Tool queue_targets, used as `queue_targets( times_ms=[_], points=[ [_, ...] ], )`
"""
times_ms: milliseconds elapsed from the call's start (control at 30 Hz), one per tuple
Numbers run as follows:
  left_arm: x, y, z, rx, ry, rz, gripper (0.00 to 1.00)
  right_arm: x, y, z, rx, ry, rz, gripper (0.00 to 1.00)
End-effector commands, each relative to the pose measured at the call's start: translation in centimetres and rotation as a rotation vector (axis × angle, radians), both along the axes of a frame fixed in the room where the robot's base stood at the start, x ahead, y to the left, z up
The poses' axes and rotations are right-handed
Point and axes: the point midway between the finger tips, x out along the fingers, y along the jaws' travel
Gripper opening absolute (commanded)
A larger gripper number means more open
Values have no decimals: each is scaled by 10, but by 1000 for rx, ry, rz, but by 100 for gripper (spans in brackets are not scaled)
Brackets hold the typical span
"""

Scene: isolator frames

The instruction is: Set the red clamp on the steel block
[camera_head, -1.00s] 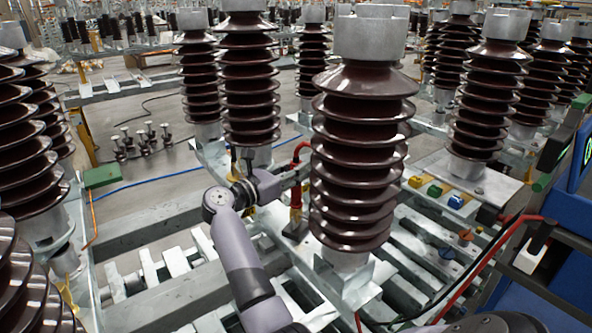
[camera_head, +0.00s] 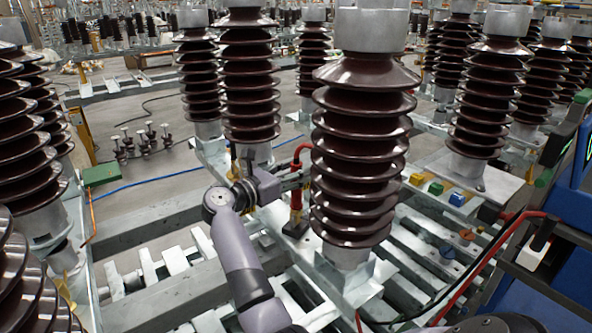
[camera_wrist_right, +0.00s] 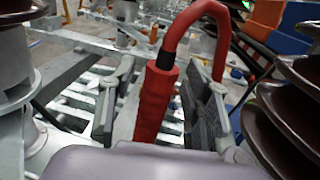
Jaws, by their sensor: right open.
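The red clamp (camera_head: 296,200) stands upright behind the big front insulator in the head view, its dark foot low on the steel frame. A red cable loops from its top. In the right wrist view the clamp (camera_wrist_right: 153,102) is upright between the two fingers of my right gripper (camera_wrist_right: 165,85). The fingers are open, with a gap visible on its right side. In the head view my right gripper (camera_head: 297,182) reaches the clamp from the left, partly hidden by the insulator. I cannot clearly tell the steel block from the frame under the clamp. My left gripper is out of view.
The brown ribbed front insulator (camera_head: 362,150) stands close to the right of the gripper. Another insulator (camera_head: 249,85) stands behind it. Yellow, green and blue small blocks (camera_head: 436,188) sit on a plate at right. A red cable (camera_head: 490,262) runs at lower right.

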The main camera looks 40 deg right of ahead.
Motion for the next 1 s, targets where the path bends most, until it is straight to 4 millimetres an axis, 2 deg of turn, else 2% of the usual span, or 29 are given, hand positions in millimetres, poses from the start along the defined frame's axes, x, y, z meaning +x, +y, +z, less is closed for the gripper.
queue_targets(
  times_ms=[367,800,1000],
  points=[
    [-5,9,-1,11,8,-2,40,0,6,-3,5,4,1,46],
    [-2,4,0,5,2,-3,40,-1,68,-2,4,1,2,46],
    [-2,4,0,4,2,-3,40,-2,79,-1,2,1,-1,46]
  ],
)
